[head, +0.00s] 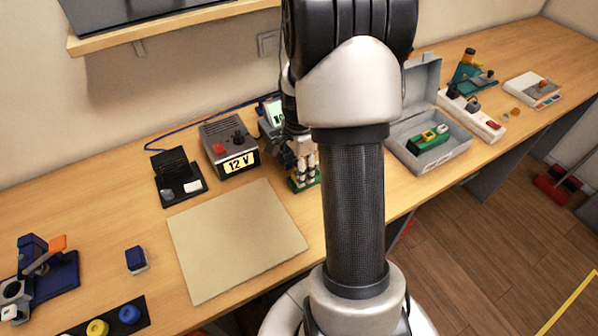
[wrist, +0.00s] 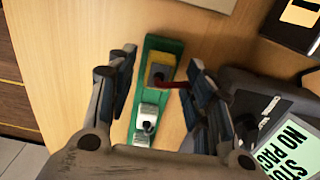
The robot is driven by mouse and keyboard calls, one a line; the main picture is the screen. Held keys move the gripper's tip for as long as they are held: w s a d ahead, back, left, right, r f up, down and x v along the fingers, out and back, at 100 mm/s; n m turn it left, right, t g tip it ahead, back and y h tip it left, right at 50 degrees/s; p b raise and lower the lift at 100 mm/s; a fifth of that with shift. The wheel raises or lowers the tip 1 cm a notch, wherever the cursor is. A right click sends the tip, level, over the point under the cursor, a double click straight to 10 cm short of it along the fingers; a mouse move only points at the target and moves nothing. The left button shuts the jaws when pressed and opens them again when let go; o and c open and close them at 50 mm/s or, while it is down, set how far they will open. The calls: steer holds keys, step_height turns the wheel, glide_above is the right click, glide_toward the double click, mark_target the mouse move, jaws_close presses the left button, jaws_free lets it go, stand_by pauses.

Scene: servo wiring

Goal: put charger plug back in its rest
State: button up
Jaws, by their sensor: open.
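A green base (wrist: 137,138) lies on the table between the fingers of my gripper (wrist: 160,85) in the wrist view. A yellow block with a grey top (wrist: 160,70) sits at its far end, and a white connector piece (wrist: 147,118) at its near end. Which is the charger plug, I cannot tell for certain. A short red piece runs from the yellow block toward the right finger. My gripper is open, its fingers on either side of the base. The charger (wrist: 262,115) stands at the right, its green screen reading partly "NO PAC". In the head view the gripper (head: 303,172) partly hides the green base (head: 297,186).
A grey 12 V supply (head: 226,145) and a black holder (head: 177,177) stand left of my gripper. A bare tan mat (head: 237,238) lies in front. An open grey box (head: 440,150) is at the right. My arm hides the table's middle.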

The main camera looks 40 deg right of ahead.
step_height(320, 180, up, 10)
stand_by(0.3)
steer(key=shift+r, duration=0.1)
stand_by(0.3)
steer(key=s+a+r+n+t, duration=0.1)
steer(key=s+a+r+n, duration=0.1)
steer(key=a+r+n, duration=0.4)
steer(key=s+a+r+n+t, duration=0.1)
steer(key=s+a+r+n, duration=0.15)
steer(key=a, duration=0.55)
steer(key=s+a+r+n+t, duration=0.1)
steer(key=s+a+n+t, duration=0.1)
steer(key=s+a+n, duration=0.7)
steer(key=s+n, duration=0.1)
steer(key=n, duration=0.2)
steer(key=shift+a+r+t, duration=0.25)
steer(key=shift+a+t, duration=0.05)
steer(key=shift+a, duration=0.05)
steer(key=shift+s, duration=0.1)
steer(key=shift+c, duration=0.4)
